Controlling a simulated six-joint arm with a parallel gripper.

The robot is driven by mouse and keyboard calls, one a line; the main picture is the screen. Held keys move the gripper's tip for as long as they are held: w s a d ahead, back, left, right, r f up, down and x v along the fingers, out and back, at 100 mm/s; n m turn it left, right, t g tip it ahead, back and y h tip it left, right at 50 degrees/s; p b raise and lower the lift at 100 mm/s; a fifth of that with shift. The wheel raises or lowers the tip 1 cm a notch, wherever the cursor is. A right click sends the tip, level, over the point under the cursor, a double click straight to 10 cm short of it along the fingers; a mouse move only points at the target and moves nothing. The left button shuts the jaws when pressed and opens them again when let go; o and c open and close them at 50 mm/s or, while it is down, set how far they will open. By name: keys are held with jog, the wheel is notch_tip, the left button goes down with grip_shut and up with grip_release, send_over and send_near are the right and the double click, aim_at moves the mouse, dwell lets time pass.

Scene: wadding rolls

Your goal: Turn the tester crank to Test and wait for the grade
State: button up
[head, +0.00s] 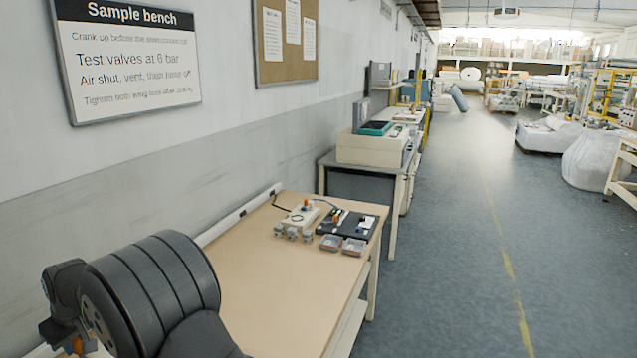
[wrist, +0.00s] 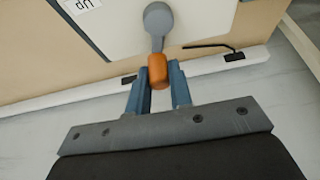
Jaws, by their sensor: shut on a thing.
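In the wrist view, the crank is a grey arm with a round hub (wrist: 157,18) and an orange handle (wrist: 158,66). My gripper (wrist: 157,82) has its two blue fingers on either side of the handle and is shut on it. The crank sits against a white panel (wrist: 110,30) with a label that reads "UP" upside down. In the head view, my dark arm fills the lower left and hides most of this spot. A bit of orange shows beside it at the lower edge. No Test mark or grade reading is legible.
The tan bench (head: 285,270) is mostly bare. A wall sign (head: 125,55) hangs above.

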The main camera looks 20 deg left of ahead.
jog(key=shift+w+d, duration=0.1)
jog(key=shift+w, duration=0.05)
jog(key=shift+w+d, duration=0.7)
jog(key=shift+w, duration=0.25)
jog(key=shift+w+d, duration=0.2)
jog(key=shift+d, duration=0.45)
jog(key=shift+w+d, duration=0.2)
jog(key=shift+d, duration=0.45)
jog(key=shift+s+d, duration=0.25)
jog(key=shift+d, duration=0.4)
jog(key=shift+s+d, duration=0.2)
jog(key=shift+d, duration=0.45)
jog(key=shift+s, duration=0.1)
